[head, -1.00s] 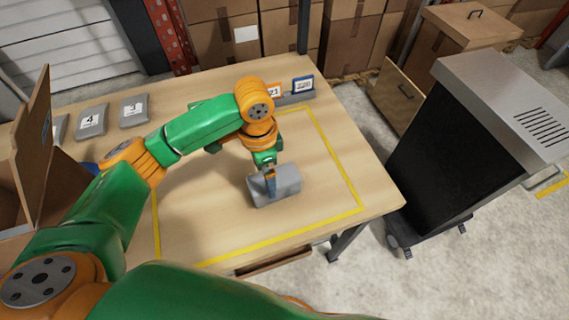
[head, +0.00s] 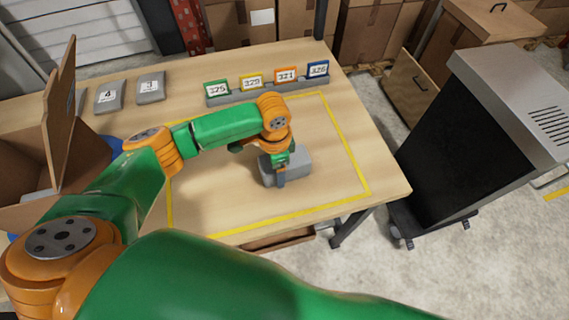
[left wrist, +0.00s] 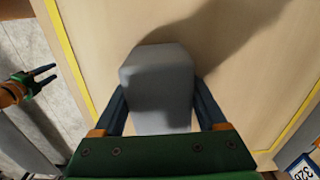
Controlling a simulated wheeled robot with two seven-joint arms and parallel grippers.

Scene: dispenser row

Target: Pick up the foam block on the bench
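The grey foam block (head: 299,161) rests on the wooden bench (head: 225,205), inside the yellow outline. My left gripper (head: 281,180) is over it, pointing down. In the left wrist view the foam block (left wrist: 157,85) lies between the two fingers of my left gripper (left wrist: 160,95), one along each side. The fingers look spread, with narrow gaps to the block near their bases; contact at the tips is hard to tell. My right gripper (left wrist: 42,76) shows at the left edge of the left wrist view, its fingers apart and empty, away from the bench.
A rack (head: 270,88) with several numbered cards stands at the bench's back edge. A black cabinet (head: 455,140) stands right of the bench. The bench around the block is clear.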

